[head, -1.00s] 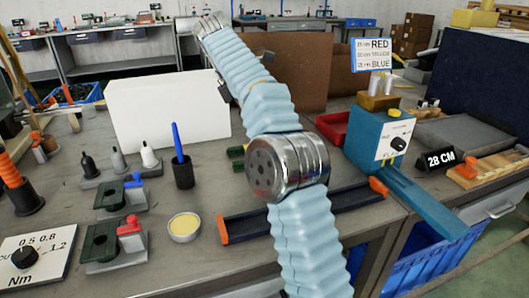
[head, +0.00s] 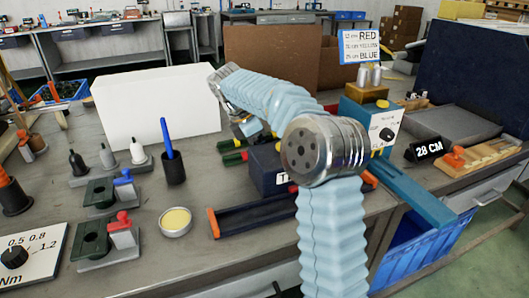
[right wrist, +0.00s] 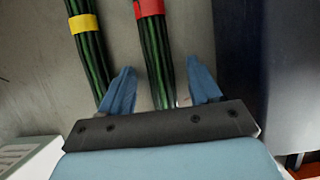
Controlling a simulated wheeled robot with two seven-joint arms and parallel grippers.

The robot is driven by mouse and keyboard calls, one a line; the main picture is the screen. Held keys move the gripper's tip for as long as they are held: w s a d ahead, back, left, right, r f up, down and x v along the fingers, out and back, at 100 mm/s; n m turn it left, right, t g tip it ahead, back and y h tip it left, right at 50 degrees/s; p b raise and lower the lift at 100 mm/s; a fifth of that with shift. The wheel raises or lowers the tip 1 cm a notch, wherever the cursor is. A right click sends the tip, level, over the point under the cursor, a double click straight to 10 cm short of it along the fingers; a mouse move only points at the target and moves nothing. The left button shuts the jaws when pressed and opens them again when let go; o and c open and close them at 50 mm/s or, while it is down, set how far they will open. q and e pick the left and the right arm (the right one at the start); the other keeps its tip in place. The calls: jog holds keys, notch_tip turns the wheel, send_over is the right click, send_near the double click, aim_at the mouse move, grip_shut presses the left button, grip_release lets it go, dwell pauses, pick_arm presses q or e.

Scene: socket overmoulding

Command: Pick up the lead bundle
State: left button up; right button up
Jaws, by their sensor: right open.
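Two bundles of dark green leads lie on the grey bench. In the right wrist view, one has a red band (right wrist: 149,8) and the other, to its left, a yellow band (right wrist: 82,23). My right gripper (right wrist: 163,82) is open, its blue fingers on either side of the red-banded bundle (right wrist: 156,60), with nothing gripped. In the head view the bundles (head: 233,158) show partly, left of a dark blue box (head: 268,172); my right arm hides part of this area and most of the gripper. My left gripper is out of view.
The dark blue box wall (right wrist: 240,50) stands close to the right finger. A long black tray (head: 260,214) lies in front, and a white panel (head: 155,108) stands behind. A pen cup (head: 173,168) and a yellow-filled dish (head: 175,221) are to the left.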

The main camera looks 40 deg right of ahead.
grip_shut()
dwell(0.3)
jog(key=shift+r, duration=0.15)
jog(key=shift+r, duration=0.3)
notch_tip(320, 180, up, 3)
jog(key=shift+f, duration=0.2)
jog(key=s+a+r, duration=0.8)
jog(key=a+r, duration=0.1)
jog(key=a, duration=0.2)
jog(key=shift+s+r, duration=0.25)
jog(key=shift+s, duration=0.1)
